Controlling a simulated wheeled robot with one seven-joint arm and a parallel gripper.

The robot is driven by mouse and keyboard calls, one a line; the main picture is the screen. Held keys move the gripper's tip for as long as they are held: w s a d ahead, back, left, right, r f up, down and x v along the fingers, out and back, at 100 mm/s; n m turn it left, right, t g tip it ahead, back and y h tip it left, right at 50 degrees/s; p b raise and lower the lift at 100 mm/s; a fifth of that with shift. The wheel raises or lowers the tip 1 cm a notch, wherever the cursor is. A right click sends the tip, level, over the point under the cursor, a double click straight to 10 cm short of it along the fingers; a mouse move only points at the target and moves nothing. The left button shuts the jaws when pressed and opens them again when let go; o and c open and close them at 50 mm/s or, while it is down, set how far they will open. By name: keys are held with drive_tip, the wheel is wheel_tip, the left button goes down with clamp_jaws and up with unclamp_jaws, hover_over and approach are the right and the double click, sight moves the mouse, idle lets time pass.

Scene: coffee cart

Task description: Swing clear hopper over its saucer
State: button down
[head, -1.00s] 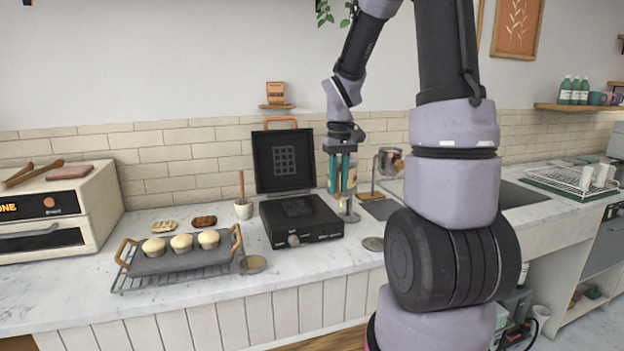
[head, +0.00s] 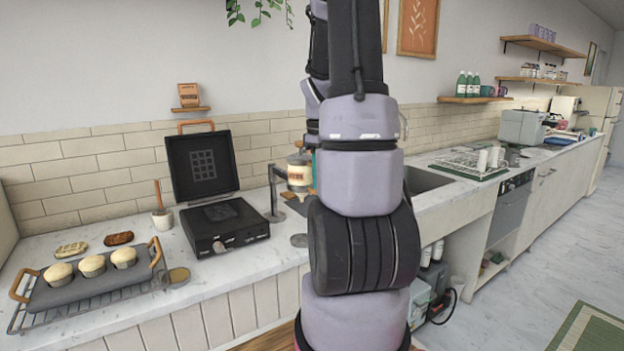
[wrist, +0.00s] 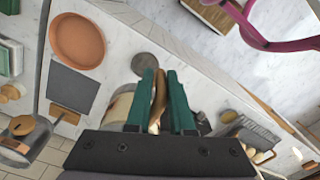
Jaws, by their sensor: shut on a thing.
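The clear hopper (head: 300,172), a see-through cylinder with a cream and orange label, hangs on an arm to the right of its dark post (head: 272,200). It also shows left of my fingers in the wrist view (wrist: 121,107). A grey round disc (head: 299,240), which looks like the saucer, lies on the counter in front of the hopper. In the wrist view the disc (wrist: 150,65) is just beyond my fingertips. My gripper (wrist: 160,85) is shut on the hopper's wooden handle (wrist: 157,103). In the head view my arm mostly hides the gripper.
The black press (head: 225,225) stands open left of the post. A tray of muffins (head: 90,280) is farther left. In the wrist view a terracotta dish (wrist: 78,40) and a grey mat (wrist: 82,90) lie left of the fingers. The sink (head: 425,180) is right of my arm.

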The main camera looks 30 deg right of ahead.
drive_tip(key=shift+w+r, duration=0.1)
drive_tip(key=shift+w, duration=0.1)
drive_tip(key=c, duration=0.8)
unclamp_jaws()
drive_tip(key=shift+w+d, duration=0.1)
drive_tip(key=shift+c, duration=0.2)
wheel_tip(320, 180, up, 11)
drive_tip(key=shift+f, duration=0.2)
drive_tip(key=s+a+r+m+t, duration=0.2)
drive_tip(key=s+a+m, duration=0.1)
drive_tip(key=a, duration=0.4)
drive_tip(key=s+a+r+m+t+y, duration=0.1)
drive_tip(key=s+a+r+m+t, duration=0.1)
drive_tip(key=s+a, duration=0.3)
drive_tip(key=s+a+r+m+t+y, duration=0.1)
drive_tip(key=s+a+r+m+t, duration=0.2)
drive_tip(key=a, duration=0.8)
drive_tip(key=shift+s+r+m, duration=0.2)
drive_tip(key=shift+s+m, duration=0.25)
drive_tip(key=shift+m, duration=0.35)
